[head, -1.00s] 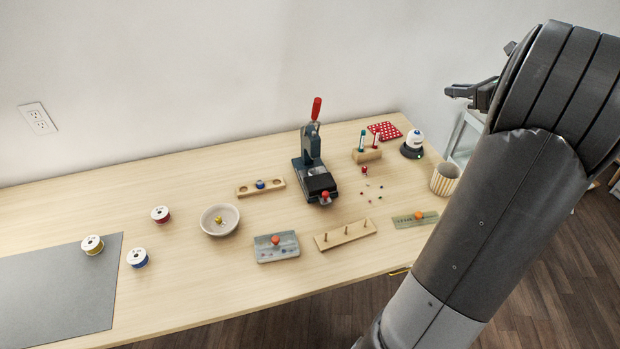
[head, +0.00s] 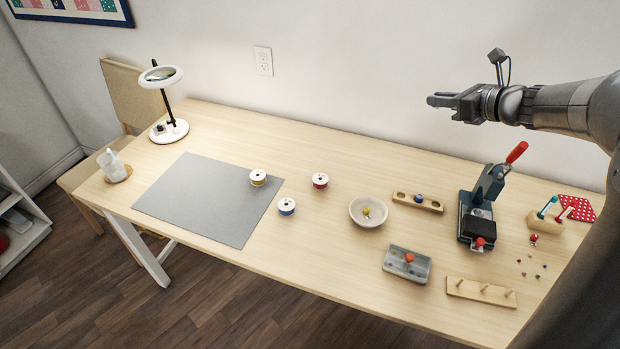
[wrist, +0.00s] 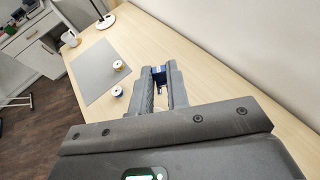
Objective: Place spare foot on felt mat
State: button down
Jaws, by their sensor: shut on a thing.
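The grey felt mat (head: 205,195) lies flat on the left part of the table, and it also shows at the left of the wrist view (wrist: 100,70). My gripper (head: 440,101) is in the air above the back of the table, well to the right of the mat. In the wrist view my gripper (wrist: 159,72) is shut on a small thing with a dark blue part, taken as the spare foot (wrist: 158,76). Most of it is hidden between the fingers, so its shape is unclear.
A yellow spool (head: 258,178) sits on the mat's right corner; blue (head: 287,206) and red (head: 320,181) spools stand nearby. A lamp (head: 168,131) stands behind the mat. A bowl (head: 368,212), a press (head: 478,222) and wooden holders are right. Most of the mat is clear.

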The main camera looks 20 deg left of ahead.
jog(key=s+a+n+g+y, duration=0.15)
jog(key=s+a, duration=0.25)
jog(key=a, duration=0.7)
jog(key=s+a+n+g, duration=0.25)
jog(key=s+a, duration=0.25)
jog(key=a, duration=0.6)
jog(key=n+g, duration=0.2)
jog(key=g, duration=0.1)
send_over(232, 230)
jog(key=shift+y, duration=0.25)
notch_tip(232, 230, down, 33)
jog(key=shift+f, duration=2.05)
jog(key=c, duration=1.8)
grip_release()
jog(key=shift+f, duration=0.15)
jog(key=shift+c, duration=0.2)
jog(key=o, duration=0.5)
jog(key=shift+c, duration=0.2)
